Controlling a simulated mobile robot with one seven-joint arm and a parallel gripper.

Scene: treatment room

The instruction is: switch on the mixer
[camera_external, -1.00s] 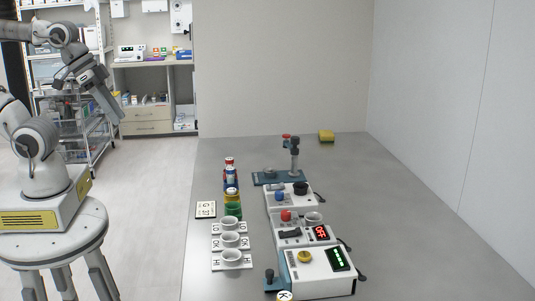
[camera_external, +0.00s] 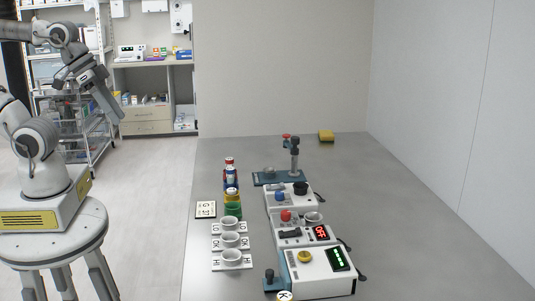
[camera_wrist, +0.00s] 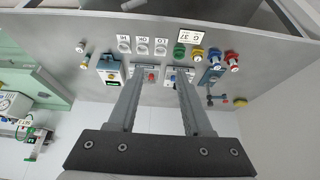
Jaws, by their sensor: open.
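A row of white devices stands on the grey table; which one is the mixer is not labelled legibly. The middle device (camera_external: 290,240) has a red knob (camera_external: 286,215), a black rocker switch (camera_external: 289,233), a red display reading OFF and a small cup. In the wrist view its red knob (camera_wrist: 151,76) shows between my fingers, which partly cover the device. The front device (camera_external: 305,283) has a yellow knob and a lit green display. The rear device (camera_external: 276,187) has a blue knob and a black round part. My gripper (camera_external: 114,108) is open and empty, well left of the table; the wrist view shows its spread fingers (camera_wrist: 162,73).
Several white cups (camera_external: 231,256) on lettered cards line the left side, with coloured jars (camera_external: 233,210) behind them. A teal-based stand (camera_external: 262,178) with a red-topped post is behind the devices. A yellow block (camera_external: 326,135) lies at the back. The table's right side is clear.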

